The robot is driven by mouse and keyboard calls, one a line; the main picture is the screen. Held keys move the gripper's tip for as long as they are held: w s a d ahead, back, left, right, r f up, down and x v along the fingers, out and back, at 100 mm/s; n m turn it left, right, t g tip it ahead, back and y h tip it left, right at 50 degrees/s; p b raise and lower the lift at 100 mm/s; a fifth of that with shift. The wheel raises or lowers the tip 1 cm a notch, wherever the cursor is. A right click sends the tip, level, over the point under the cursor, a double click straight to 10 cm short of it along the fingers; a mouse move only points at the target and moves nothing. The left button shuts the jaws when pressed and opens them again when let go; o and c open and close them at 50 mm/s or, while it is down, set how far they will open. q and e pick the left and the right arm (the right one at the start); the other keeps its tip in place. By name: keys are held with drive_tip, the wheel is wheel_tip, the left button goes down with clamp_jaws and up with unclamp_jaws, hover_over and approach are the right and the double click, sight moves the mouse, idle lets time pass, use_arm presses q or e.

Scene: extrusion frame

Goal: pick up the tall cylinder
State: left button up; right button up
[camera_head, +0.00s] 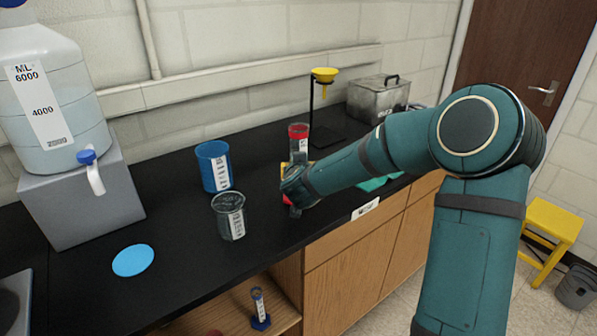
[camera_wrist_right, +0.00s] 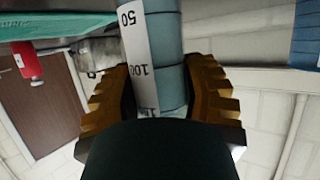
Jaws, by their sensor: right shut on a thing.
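The tall cylinder (camera_head: 299,143) is clear with a red band near its top and a white scale label. It stands roughly upright above the black bench in the head view. My right gripper (camera_head: 291,187) is around its lower part and hides much of it; a bit of red shows beside the gripper. In the right wrist view the cylinder (camera_wrist_right: 167,60) lies between the two ridged, yellowish fingers of my right gripper (camera_wrist_right: 163,105), which is shut on it. I cannot tell whether its base touches the bench. My left gripper is not in view.
A glass beaker (camera_head: 229,216) and a blue beaker (camera_head: 214,165) stand left of the gripper. A yellow funnel (camera_head: 324,75) on a stand and a metal box (camera_head: 378,99) are behind. A blue disc (camera_head: 133,260) lies front left. A small blue-based cylinder (camera_head: 259,305) stands on the lower shelf.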

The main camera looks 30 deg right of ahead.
sight(298, 139)
drive_tip(key=shift+r+p, duration=1.3)
drive_tip(key=shift+r, duration=2.25)
drive_tip(key=shift+r+p, duration=0.4)
drive_tip(key=shift+r, duration=0.65)
drive_tip(key=shift+a, duration=0.1)
